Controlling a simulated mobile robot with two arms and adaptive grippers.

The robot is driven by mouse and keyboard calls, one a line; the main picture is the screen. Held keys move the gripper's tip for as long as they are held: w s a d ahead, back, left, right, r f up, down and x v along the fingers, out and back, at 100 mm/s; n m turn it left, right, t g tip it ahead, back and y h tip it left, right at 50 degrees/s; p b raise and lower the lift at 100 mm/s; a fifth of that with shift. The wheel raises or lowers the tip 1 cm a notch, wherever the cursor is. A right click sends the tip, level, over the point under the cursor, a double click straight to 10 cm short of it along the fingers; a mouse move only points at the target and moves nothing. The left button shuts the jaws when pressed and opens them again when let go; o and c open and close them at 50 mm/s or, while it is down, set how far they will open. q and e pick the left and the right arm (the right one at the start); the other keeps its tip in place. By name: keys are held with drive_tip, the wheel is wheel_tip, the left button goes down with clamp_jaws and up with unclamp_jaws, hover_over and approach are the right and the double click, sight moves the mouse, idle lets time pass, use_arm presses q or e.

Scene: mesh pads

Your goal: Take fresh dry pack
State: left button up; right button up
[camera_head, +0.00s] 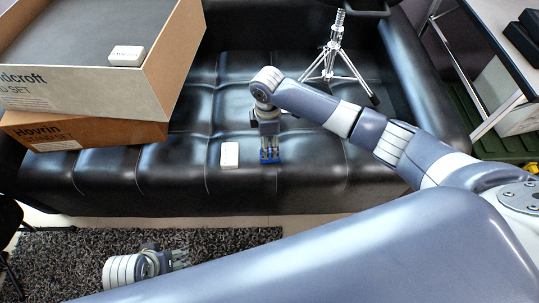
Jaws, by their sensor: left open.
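I cannot tell which is the fresh dry pack.
A large open box (170,75) with a dark inside rests on a brown box (100,132) at the sofa's left. A metal tripod (333,62) stands at the seat's back. A dark rug (225,238) lies in front. A table edge (490,45) is at upper right.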

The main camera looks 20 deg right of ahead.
sight(270, 153)
drive_tip(key=f, duration=0.1)
drive_tip(key=f+b, duration=0.1)
drive_tip(key=f, duration=0.2)
drive_tip(key=shift+s+d+f+b, duration=0.15)
drive_tip(key=shift+s+f+b, duration=0.15)
drive_tip(key=shift+b, duration=0.05)
use_arm(q)
drive_tip(key=v, duration=0.7)
drive_tip(key=shift+w, duration=0.2)
use_arm(e)
drive_tip(key=shift+f, duration=0.4)
use_arm(q)
drive_tip(key=shift+a, duration=0.15)
use_arm(e)
drive_tip(key=c, duration=1.2)
